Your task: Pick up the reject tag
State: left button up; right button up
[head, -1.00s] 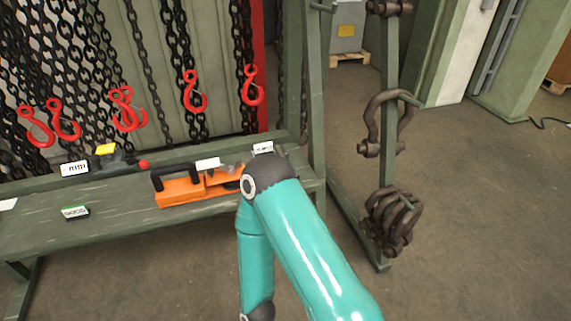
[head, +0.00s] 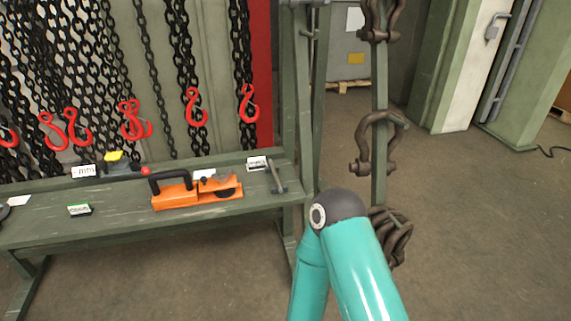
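I cannot pick out the reject tag for sure. Several small labels lie on the green bench (head: 130,235): a white one with dark marks (head: 84,171) at the back left, a green-and-white one (head: 79,210) nearer the front, a white card (head: 257,163) at the back right and a plain pale piece (head: 18,200) at the far left. Their writing is too small to read. A teal arm of mine enters from the bottom right, its dark joint off the bench's right end. Neither of my grippers shows.
An orange tool with a black handle (head: 173,198) lies mid-bench; a hammer-like tool (head: 277,178) lies right of it. A yellow-topped dark item (head: 113,157) sits behind. Red hooks (head: 196,107) on chains hang above. Shackles (head: 377,145) hang on a post at right.

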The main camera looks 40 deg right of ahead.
aim_at(255, 163)
jog(key=z, duration=0.3)
jog(key=i, duration=1)
jog(key=u, duration=0.05)
